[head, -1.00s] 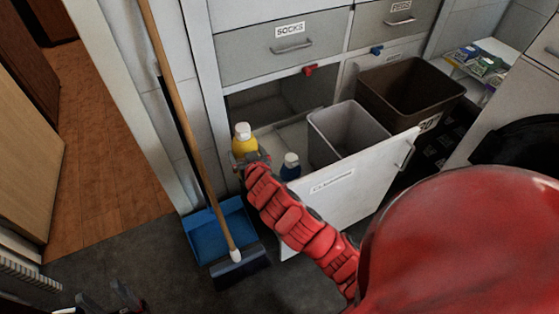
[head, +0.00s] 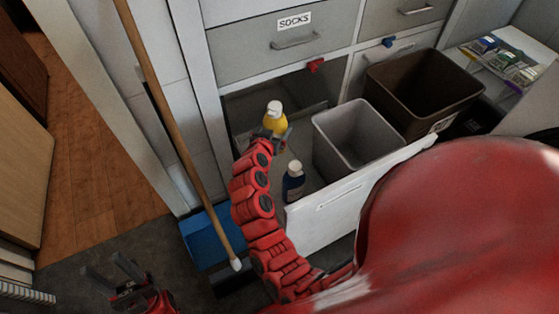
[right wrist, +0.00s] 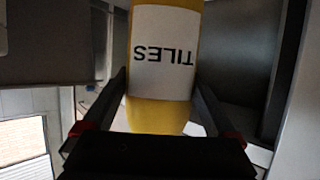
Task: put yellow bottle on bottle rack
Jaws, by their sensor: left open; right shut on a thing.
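The yellow bottle (head: 276,122) with a white cap is upright in my right gripper (head: 274,138). It is over the open pull-out cabinet (head: 340,195), behind and slightly left of a blue bottle (head: 293,185) with a white cap. In the right wrist view the yellow bottle (right wrist: 158,115) fills the middle between the fingers, its white TILES label upside down. I cannot tell whether its base touches anything. I cannot make out a distinct bottle rack; the blue bottle stands in the pull-out. My left gripper (head: 112,272) is open and empty, low at the left.
A grey bin (head: 325,135) and a brown bin (head: 400,90) stand to the right of the bottles. The SOCKS drawer (head: 285,35) is above. A broom (head: 175,120) and blue dustpan (head: 205,238) stand at the left. A tray of small packs (head: 500,55) is far right.

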